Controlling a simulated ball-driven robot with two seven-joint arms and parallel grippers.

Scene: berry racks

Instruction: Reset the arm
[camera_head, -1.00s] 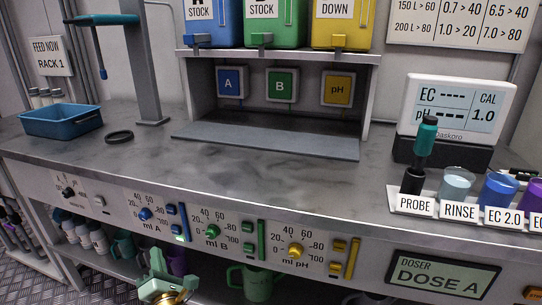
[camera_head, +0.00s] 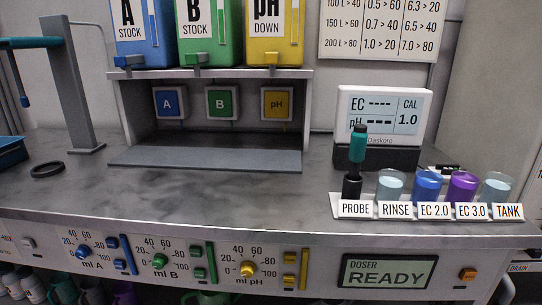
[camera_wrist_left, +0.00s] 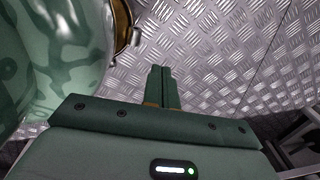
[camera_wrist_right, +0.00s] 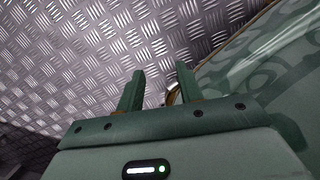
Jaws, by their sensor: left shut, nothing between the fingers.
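My left gripper (camera_wrist_left: 160,85) shows in the left wrist view with its two green fingers together and nothing between them, above the metal tread-plate floor. My right gripper (camera_wrist_right: 158,85) shows in the right wrist view with its fingers apart and empty, also above the floor. My green patterned body is close beside each gripper. Neither gripper shows in the head view. The doser display (camera_head: 387,272) reads READY.
The grey bench top (camera_head: 210,195) is mostly clear. A black ring (camera_head: 48,170) and part of a blue tray (camera_head: 10,152) are at the left. The labelled cup rack (camera_head: 430,212) with the probe (camera_head: 357,150) stands at the right, before the meter (camera_head: 378,112).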

